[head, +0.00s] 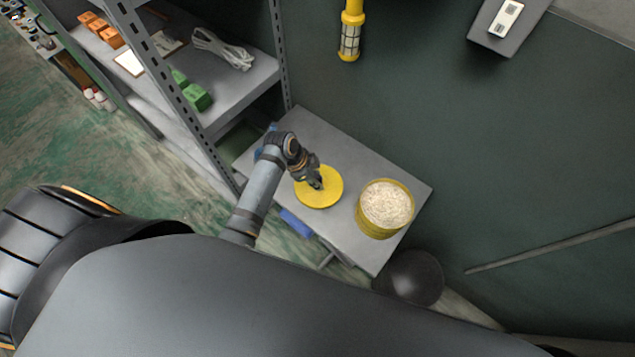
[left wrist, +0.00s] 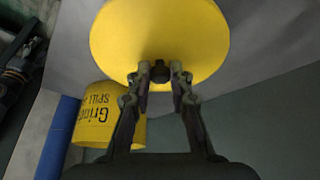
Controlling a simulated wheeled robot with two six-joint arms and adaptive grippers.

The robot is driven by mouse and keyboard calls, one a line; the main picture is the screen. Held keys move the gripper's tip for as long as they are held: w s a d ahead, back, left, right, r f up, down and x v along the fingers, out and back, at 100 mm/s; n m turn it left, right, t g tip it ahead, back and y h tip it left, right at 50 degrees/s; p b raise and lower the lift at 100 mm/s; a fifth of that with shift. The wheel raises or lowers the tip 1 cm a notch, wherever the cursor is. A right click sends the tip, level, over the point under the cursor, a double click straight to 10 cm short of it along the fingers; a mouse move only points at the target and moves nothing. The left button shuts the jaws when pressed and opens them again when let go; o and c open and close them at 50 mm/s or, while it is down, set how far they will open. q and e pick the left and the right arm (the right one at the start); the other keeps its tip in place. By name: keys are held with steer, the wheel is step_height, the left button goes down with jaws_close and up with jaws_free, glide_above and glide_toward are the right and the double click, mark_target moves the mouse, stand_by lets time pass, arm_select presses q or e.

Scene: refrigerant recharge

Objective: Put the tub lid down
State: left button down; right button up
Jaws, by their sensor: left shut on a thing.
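The round yellow tub lid (head: 322,194) is at the grey bench top, left of the open tub. My left gripper (head: 315,181) is over the lid. I cannot tell whether the lid touches the bench. The yellow tub (head: 386,208) stands open, full of pale granules; its lettered side (left wrist: 100,115) shows in the left wrist view. My right gripper is not in view.
The bench (head: 310,133) has free room behind and between lid and tub. A metal shelf unit (head: 245,82) with green and orange blocks and a white cable stands left. A dark round object (head: 412,278) is beside the bench's front right. A yellow lamp (head: 350,30) hangs on the wall.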

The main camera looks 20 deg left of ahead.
arm_select(q)
steer(key=shift+w+f, duration=0.4)
steer(key=shift+f, duration=1.6)
steer(key=shift+f, duration=0.1)
steer(key=c, duration=1.2)
jaws_free()
steer(key=v, duration=1.2)
steer(key=shift+d, duration=0.1)
